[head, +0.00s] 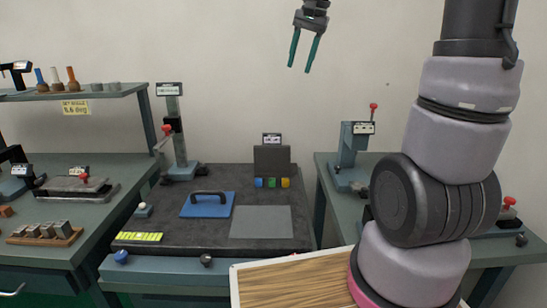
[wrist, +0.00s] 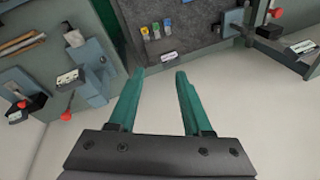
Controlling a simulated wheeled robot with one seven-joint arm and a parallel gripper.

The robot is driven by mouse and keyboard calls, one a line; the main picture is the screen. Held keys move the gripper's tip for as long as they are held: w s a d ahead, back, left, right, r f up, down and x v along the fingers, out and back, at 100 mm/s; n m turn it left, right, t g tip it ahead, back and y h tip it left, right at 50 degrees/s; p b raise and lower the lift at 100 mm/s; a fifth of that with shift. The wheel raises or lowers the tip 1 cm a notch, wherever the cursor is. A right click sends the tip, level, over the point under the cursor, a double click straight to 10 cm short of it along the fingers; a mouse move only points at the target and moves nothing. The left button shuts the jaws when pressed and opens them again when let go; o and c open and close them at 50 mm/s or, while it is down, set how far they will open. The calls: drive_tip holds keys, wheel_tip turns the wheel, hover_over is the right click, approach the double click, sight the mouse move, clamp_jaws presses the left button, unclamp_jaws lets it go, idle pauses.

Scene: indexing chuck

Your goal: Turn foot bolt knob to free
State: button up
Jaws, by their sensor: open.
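My gripper (head: 299,69) is open and empty, high in front of the wall above the middle table. Its two green fingers also show in the wrist view (wrist: 160,73), apart with nothing between them. No knob is clearly labelled as the foot bolt knob, so I cannot tell which it is. Dark knobs sit low by the foot of the left column device (head: 170,140), one on its left (head: 165,181). A blue knob (head: 121,257) and a dark knob (head: 206,261) are on the middle table's front edge. Another dark knob (head: 521,240) is at the far right. My gripper touches none of them.
The middle table holds a blue plate with a handle (head: 206,206), a grey pad (head: 262,222) and a dark box (head: 272,160) with coloured blocks before it. A red-knobbed device (head: 352,150) stands on the right bench. A wooden board (head: 290,285) is nearest. The air around my gripper is clear.

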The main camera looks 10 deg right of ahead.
drive_tip(key=w+f+m+g, duration=0.1)
drive_tip(key=w+f, duration=0.4)
drive_tip(key=w, duration=0.2)
drive_tip(key=w+f+m+g, duration=0.1)
drive_tip(key=w+f+g, duration=0.1)
drive_tip(key=w+f, duration=0.5)
drive_tip(key=w+f+m+g+y, duration=0.1)
drive_tip(key=w+f, duration=0.4)
drive_tip(key=f, duration=0.4)
drive_tip(key=w+f+m+g+y, duration=0.1)
drive_tip(key=w+f+m+g, duration=0.1)
drive_tip(key=w+f, duration=0.45)
drive_tip(key=x, duration=1.2)
drive_tip(key=shift+s+d+f, duration=0.1)
drive_tip(key=shift+s+d, duration=0.3)
drive_tip(key=shift+s, duration=0.05)
clamp_jaws()
